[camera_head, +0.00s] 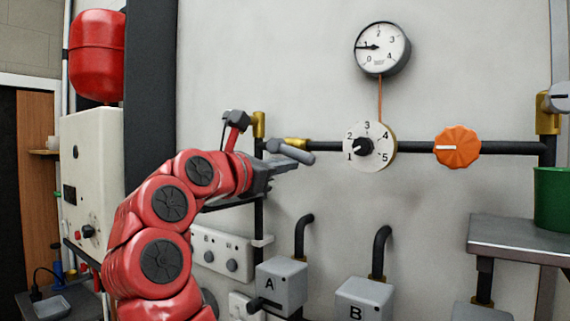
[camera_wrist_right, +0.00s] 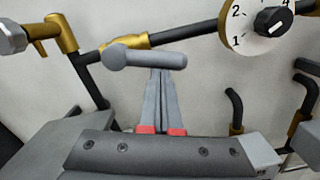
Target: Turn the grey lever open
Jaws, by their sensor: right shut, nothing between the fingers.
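The grey lever (camera_head: 297,153) is a rounded bar on a brass valve (camera_head: 295,142) in the dark wall pipe, left of the numbered dial. In the head view it slants down to the right. In the right wrist view the lever (camera_wrist_right: 150,58) runs nearly level from its round hub at the left. My right gripper (camera_head: 288,166) is shut and empty just below the lever. In the wrist view its fingertips (camera_wrist_right: 168,72) reach the underside of the bar near its free end; I cannot tell whether they touch. My left gripper is not in view.
The white dial (camera_head: 380,155) and an orange knob (camera_head: 457,147) sit along the pipe to the right. A gauge (camera_head: 382,48) hangs above. Grey boxes A (camera_head: 285,282) and B (camera_head: 364,298) are below. A green container (camera_head: 552,198) stands on a shelf (camera_head: 515,235) at right.

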